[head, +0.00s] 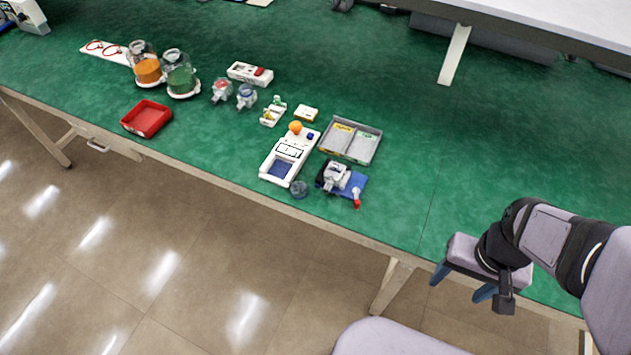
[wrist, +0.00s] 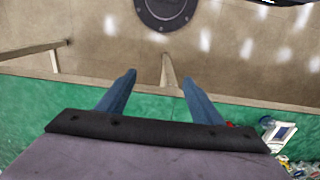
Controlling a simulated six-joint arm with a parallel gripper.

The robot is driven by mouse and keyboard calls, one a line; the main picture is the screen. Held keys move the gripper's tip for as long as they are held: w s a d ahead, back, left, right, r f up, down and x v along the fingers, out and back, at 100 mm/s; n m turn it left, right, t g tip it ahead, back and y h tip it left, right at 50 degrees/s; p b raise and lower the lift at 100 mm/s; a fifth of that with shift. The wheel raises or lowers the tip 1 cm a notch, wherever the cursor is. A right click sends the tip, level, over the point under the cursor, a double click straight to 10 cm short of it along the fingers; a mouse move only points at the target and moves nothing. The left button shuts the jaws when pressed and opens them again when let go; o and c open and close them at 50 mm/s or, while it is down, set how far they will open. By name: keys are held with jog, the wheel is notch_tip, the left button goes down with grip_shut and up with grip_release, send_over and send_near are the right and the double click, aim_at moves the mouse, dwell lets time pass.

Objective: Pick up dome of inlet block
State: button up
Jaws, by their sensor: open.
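A small see-through, dark grey dome-like piece (head: 299,189) sits at the table's front edge, just below the white tray-like unit. I cannot tell for sure if it is the inlet block's dome. A white block-like fitting (head: 335,177) stands on a blue and black base to its right; this may be the inlet block. My gripper (head: 457,290) is at the right, over the table's front edge, well away from these things. Its two blue fingers (wrist: 158,78) are spread and empty in the wrist view.
The white unit (head: 270,172) carries an orange ball (head: 295,127). A grey divided tray (head: 366,158), a red bin (head: 147,118) and jars with orange and green contents (head: 180,80) stand further left or back. The green table (head: 450,150) is clear on the right.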

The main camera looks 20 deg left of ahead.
jog(key=w+a+n+b, duration=0.1)
jog(key=w+a+b, duration=0.1)
jog(key=w+a, duration=0.8)
jog(key=n+b, duration=0.3)
jog(key=b, duration=0.1)
send_over(299, 189)
jog(key=f, duration=0.7)
jog(key=shift+w+a+f, duration=0.1)
jog(key=shift+w+f, duration=0.1)
jog(key=shift+w, duration=0.05)
jog(key=shift+s+a+f, duration=0.1)
jog(key=shift+s+a, duration=0.1)
jog(key=shift+a, duration=0.15)
jog(key=shift+d+f+p, duration=0.2)
jog(key=shift+f+p, duration=0.4)
jog(key=shift+f, duration=1.25)
jog(key=shift+d+f+p, duration=0.2)
jog(key=shift+f+p, duration=0.4)
jog(key=shift+f, duration=1.2)
jog(key=c, duration=1.1)
